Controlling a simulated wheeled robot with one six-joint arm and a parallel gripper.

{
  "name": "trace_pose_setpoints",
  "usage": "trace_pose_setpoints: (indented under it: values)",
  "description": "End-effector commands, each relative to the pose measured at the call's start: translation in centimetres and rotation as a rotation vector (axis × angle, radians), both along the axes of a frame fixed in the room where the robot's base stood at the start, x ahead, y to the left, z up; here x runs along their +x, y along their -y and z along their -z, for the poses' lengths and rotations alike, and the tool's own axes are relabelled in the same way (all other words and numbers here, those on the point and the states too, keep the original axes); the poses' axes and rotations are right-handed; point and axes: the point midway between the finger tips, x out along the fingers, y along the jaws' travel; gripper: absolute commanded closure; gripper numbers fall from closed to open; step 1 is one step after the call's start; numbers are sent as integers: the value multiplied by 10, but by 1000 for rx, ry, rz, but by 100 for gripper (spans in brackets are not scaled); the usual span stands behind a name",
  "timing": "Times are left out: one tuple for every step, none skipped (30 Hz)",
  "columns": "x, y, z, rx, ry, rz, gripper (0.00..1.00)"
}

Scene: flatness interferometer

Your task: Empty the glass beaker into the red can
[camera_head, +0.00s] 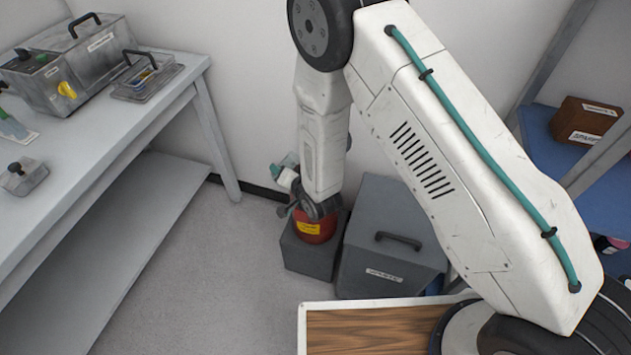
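The red can (318,232) with a yellow label stands on a low grey block (300,256) on the floor. My gripper (290,208) is at the end of my lowered arm, right at the can's upper left edge. My wrist covers most of the can's top. A small white and teal piece (286,176) shows just left of my wrist; I cannot tell whether it is part of my gripper or something held. I cannot make out the glass beaker for certain. The fingers are too small and covered to tell open from shut.
A grey lidded box (385,255) with a black handle stands right beside the can's block. A grey bench (110,130) at the left bears a metal instrument (65,72) and a small handled case (150,82). A blue shelf (560,150) at the right holds a brown box (585,120).

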Motion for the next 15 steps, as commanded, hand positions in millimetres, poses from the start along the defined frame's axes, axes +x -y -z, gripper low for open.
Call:
trace_pose_setpoints:
  values:
    - [-1,-2,4,-45,21,-2,68]
    - [-1,-2,6,-72,34,-3,68]
    - [-1,-2,9,-109,52,-2,68]
    - [-1,-3,11,-137,66,-2,68]
    - [-1,-5,9,-164,81,-3,68]
    - [-2,-8,6,-200,99,-3,68]
    - [-3,-10,5,-227,111,-3,68]
    - [-4,-12,4,-254,124,-3,68]
    - [-5,-13,4,-292,140,-2,68]
    - [-6,-15,7,-321,152,-3,68]
    - [-7,-16,9,-348,165,-3,68]
    - [-7,-18,12,-384,183,-2,68]
    - [-8,-20,13,-411,197,-3,68]
    - [-8,-21,15,-438,210,-3,68]
    - [-9,-23,17,-473,226,-2,68]
